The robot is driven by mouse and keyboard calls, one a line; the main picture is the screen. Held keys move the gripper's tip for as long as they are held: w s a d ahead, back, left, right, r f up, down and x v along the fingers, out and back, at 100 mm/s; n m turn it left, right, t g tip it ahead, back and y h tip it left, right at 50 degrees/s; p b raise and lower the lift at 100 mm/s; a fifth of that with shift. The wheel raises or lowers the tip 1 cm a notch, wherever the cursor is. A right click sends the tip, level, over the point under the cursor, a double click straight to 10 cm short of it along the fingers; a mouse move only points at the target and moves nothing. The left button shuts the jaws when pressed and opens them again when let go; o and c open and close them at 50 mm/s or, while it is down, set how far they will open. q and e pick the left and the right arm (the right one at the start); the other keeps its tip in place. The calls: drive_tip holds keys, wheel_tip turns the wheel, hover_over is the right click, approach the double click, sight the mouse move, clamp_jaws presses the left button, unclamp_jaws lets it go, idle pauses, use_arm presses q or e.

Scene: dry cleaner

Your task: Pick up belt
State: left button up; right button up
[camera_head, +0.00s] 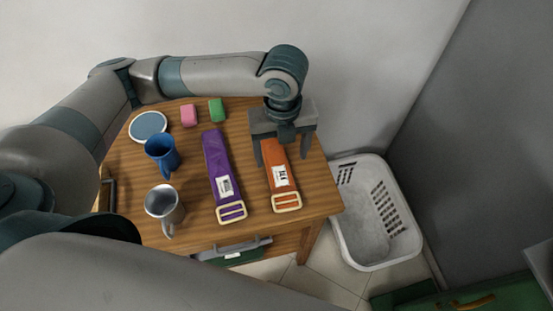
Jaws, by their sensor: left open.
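Two belts with pale buckles and white labels lie side by side on the wooden table (200,235). One belt is purple (216,165) and lies near the middle. The other belt is orange (282,181) and lies toward the table's right edge. My left gripper (283,157) is over the far end of the orange belt, pointing down, with its fingers apart on either side of it. The gripper hides the belt's far tip. I cannot tell whether the fingers touch it. My right gripper is not in view.
A blue mug (161,155), a grey metal mug (162,203), a round blue-topped disc (149,125), a pink block (189,116) and a green block (217,110) stand on the table's left and back. A white laundry basket (372,245) stands on the floor to the right.

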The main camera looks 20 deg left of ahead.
use_arm(q)
drive_tip(key=p, duration=0.1)
hover_over(281, 178)
wheel_tip(281, 178, down, 6)
drive_tip(key=shift+r, duration=0.1)
drive_tip(key=shift+f+p, duration=0.25)
drive_tip(key=shift+p, duration=0.15)
wheel_tip(281, 178, down, 4)
drive_tip(key=shift+r+p, duration=0.1)
drive_tip(key=shift+p, duration=0.85)
drive_tip(key=shift+f, duration=0.45)
drive_tip(key=c, duration=1.2)
